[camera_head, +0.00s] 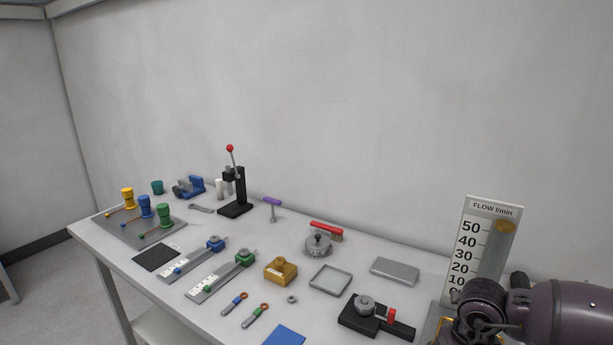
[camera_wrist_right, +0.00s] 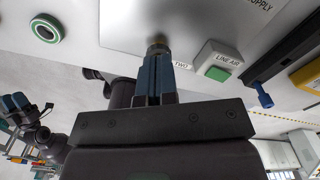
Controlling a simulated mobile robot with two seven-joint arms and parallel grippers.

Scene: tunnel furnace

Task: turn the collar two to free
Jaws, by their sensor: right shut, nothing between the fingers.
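In the right wrist view, a brass-coloured knob-like piece (camera_wrist_right: 157,46), which looks like the collar, sits on a pale panel beside a label reading TWO (camera_wrist_right: 181,65). My right gripper (camera_wrist_right: 156,60) is shut, its blue fingertips close in front of the collar and covering part of it. Whether they touch it I cannot tell. The collar does not show in the head view. A gripper with blue fingers, apparently my left (camera_wrist_right: 14,103), shows small at the left of the right wrist view, away from the panel. Its opening is too small to judge.
A green LINEAR button (camera_wrist_right: 218,72), a green-ringed round fitting (camera_wrist_right: 46,29) and a blue lever (camera_wrist_right: 264,97) are near the collar. The head view shows a crowded workbench (camera_head: 215,228) and a flow gauge (camera_head: 480,250); my dark arm fills its lower right.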

